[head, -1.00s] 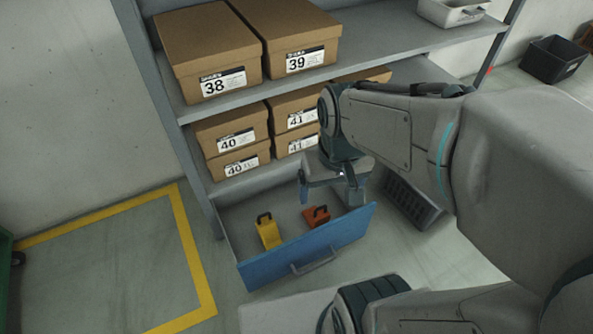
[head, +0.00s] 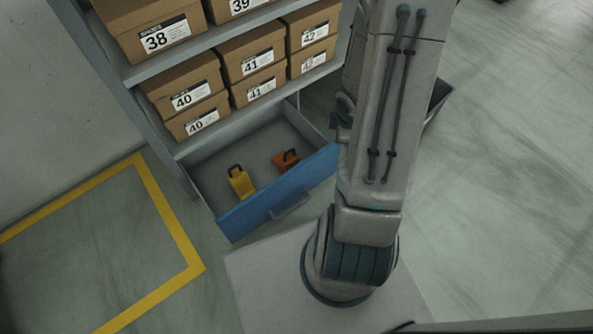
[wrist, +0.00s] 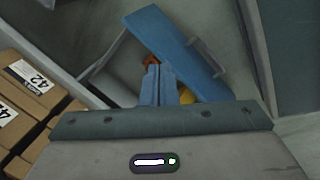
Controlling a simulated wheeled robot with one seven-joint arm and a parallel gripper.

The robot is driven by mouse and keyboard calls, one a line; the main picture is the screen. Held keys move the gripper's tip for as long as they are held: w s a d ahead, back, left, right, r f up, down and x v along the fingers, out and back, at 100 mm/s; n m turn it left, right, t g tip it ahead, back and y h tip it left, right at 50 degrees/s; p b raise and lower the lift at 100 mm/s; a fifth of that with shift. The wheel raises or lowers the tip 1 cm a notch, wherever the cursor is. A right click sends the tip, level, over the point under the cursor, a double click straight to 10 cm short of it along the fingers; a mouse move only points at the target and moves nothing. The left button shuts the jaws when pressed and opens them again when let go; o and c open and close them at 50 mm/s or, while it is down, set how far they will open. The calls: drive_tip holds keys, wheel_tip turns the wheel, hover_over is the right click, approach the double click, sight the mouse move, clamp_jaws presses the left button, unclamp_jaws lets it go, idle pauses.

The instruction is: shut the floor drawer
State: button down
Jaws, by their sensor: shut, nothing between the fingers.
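The floor drawer stands open under the shelf rack in the head view. Its blue front (head: 278,192) with a grey handle (head: 290,206) juts out from the rack. A yellow item (head: 240,183) and an orange item (head: 286,160) lie inside on the grey drawer floor. In the wrist view the blue front (wrist: 178,50) runs diagonally, with the handle (wrist: 207,58) on its far side. My gripper (wrist: 157,72) is shut and empty, its blue fingers over the drawer's inside, partly hiding the orange and yellow items. I cannot tell whether it touches anything. In the head view my arm hides most of the gripper.
Shoe boxes (head: 187,93) fill the shelves above the drawer. A yellow floor line (head: 165,215) marks an area at the left. A dark bin (head: 438,100) stands behind my arm. The floor at the right is clear.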

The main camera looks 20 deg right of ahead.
wheel_tip(320, 180, down, 8)
drive_tip(key=s+a+n+y, duration=0.2)
drive_tip(key=s+n+y, duration=0.1)
drive_tip(key=n, duration=0.1)
drive_tip(key=n+t+y+b, duration=0.2)
drive_tip(key=n+y+b, duration=0.15)
drive_tip(key=b, duration=0.25)
approach(288, 181)
drive_tip(key=shift+m+y, duration=0.25)
drive_tip(key=x, duration=0.4)
drive_tip(key=shift+w+d+f, duration=0.1)
drive_tip(key=shift+d+f, duration=0.05)
drive_tip(key=shift+f, duration=0.2)
